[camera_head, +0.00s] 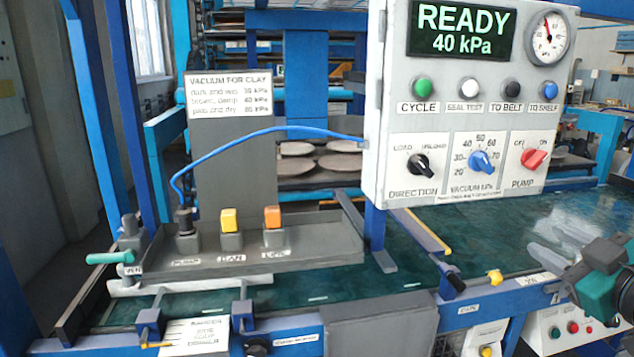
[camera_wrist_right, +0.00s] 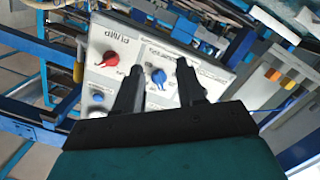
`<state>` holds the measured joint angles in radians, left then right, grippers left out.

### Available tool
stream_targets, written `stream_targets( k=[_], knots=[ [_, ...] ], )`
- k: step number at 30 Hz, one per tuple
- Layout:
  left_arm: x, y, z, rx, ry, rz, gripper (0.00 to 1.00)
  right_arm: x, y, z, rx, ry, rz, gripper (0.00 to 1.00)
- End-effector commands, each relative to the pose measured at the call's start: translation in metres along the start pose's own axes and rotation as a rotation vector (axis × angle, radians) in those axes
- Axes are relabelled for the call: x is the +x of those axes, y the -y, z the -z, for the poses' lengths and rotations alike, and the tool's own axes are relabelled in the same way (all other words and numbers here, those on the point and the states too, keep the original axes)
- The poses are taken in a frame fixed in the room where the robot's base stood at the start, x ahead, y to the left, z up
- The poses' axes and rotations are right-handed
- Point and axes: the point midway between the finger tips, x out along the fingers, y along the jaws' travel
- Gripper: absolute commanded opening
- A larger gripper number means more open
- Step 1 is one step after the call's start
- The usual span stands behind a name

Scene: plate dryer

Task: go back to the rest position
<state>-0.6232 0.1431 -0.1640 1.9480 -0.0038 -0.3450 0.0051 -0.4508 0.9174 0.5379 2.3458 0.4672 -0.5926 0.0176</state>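My right gripper and wrist (camera_head: 590,265), dark with a teal body, show at the right edge of the head view, in front of and below the control box (camera_head: 376,150). In the right wrist view, the two black fingers of my right gripper (camera_wrist_right: 160,80) stand apart with nothing held between them. The control box's panel (camera_wrist_right: 108,78) shows beyond them, with its red pump knob (camera_wrist_right: 111,59) and blue vacuum knob (camera_wrist_right: 158,77). Whether the fingers are clear of the panel is hard to judge, but a gap seems to show. My left gripper is in neither view.
The box's display (camera_head: 461,31) reads READY 40 kPa. A grey tray (camera_head: 310,249) with a pump fitting and orange and yellow blocks stands at left. A blue hose (camera_head: 265,131) runs to the box. A green belt (camera_head: 500,232) lies below; plates (camera_head: 340,162) sit on shelves behind.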

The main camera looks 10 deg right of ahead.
Motion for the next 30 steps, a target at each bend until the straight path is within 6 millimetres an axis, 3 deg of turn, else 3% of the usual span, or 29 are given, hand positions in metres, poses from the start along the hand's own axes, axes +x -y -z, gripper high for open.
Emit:
stream_targets(
  k=[1,5,6,9,12,15,18,21,24,30],
  knots=[
    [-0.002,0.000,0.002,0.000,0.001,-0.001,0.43,0.002,0.017,-0.036,0.060,0.060,0.011,0.39],
    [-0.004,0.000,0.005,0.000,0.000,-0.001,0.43,-0.003,0.080,-0.115,0.179,0.188,0.052,0.39],
    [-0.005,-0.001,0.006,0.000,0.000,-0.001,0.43,-0.008,0.103,-0.135,0.211,0.225,0.069,0.39],
    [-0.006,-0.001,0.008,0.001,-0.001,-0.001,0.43,-0.023,0.168,-0.174,0.288,0.303,0.120,0.39],
    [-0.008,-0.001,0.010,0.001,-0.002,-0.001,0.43,-0.042,0.237,-0.196,0.357,0.364,0.179,0.39],
    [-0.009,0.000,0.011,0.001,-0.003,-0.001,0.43,-0.060,0.298,-0.202,0.415,0.404,0.236,0.39],
    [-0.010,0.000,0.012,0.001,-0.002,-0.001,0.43,-0.075,0.344,-0.199,0.455,0.425,0.281,0.39],
    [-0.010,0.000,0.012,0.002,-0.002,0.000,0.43,-0.084,0.372,-0.194,0.479,0.434,0.310,0.39],
    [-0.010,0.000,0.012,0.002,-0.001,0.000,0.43,-0.087,0.383,-0.191,0.488,0.435,0.322,0.39],
    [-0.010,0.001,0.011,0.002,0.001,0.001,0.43,-0.088,0.385,-0.191,0.488,0.435,0.324,0.39]
  ],
)
